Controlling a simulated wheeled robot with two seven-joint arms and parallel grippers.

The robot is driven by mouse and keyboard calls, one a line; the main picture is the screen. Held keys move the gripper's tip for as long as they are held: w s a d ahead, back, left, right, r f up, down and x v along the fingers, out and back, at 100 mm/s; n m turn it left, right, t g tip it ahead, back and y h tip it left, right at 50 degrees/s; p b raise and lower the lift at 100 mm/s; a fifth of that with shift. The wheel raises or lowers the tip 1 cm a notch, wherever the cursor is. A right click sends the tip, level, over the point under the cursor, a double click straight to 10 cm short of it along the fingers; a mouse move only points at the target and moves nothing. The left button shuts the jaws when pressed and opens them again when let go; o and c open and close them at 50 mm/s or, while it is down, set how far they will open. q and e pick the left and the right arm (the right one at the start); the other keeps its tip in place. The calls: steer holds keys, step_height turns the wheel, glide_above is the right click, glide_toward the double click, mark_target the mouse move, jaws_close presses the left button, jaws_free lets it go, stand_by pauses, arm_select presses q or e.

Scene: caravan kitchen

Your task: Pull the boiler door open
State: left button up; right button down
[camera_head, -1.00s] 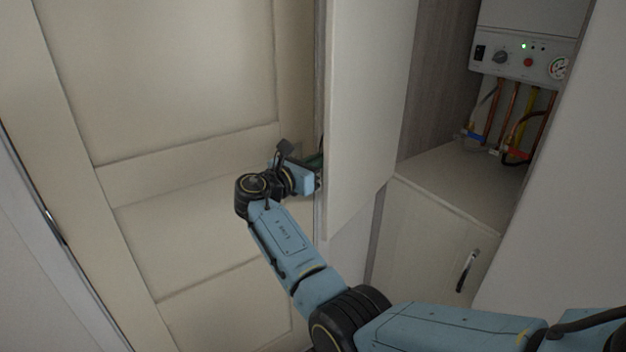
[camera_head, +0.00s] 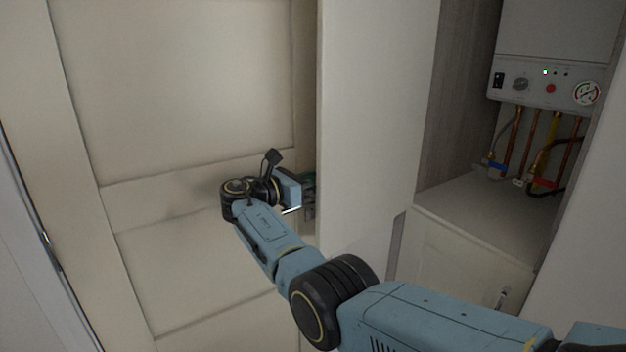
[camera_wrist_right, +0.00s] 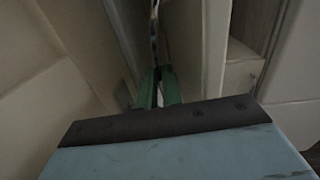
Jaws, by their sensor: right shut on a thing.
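The boiler door (camera_head: 375,130) is a pale panel standing open, and the boiler (camera_head: 548,55) shows to its right. My right gripper (camera_head: 309,192) is at the door's left side, partly hidden by the door's edge in the head view. In the right wrist view its green fingers (camera_wrist_right: 157,78) are shut on the thin, upright door handle (camera_wrist_right: 153,35), which runs along the door's face (camera_wrist_right: 190,45). My left gripper is not in view.
A large cream panelled door or wall (camera_head: 180,90) stands close to the left of my right wrist. Under the boiler are pipes (camera_head: 535,140), a shelf (camera_head: 480,215) and a lower cupboard door (camera_head: 450,270) with a handle. A pale panel stands at the right edge.

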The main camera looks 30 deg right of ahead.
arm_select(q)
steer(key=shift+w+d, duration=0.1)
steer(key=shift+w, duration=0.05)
arm_select(e)
steer(key=shift+s+d+r, duration=0.1)
steer(key=shift+d, duration=0.2)
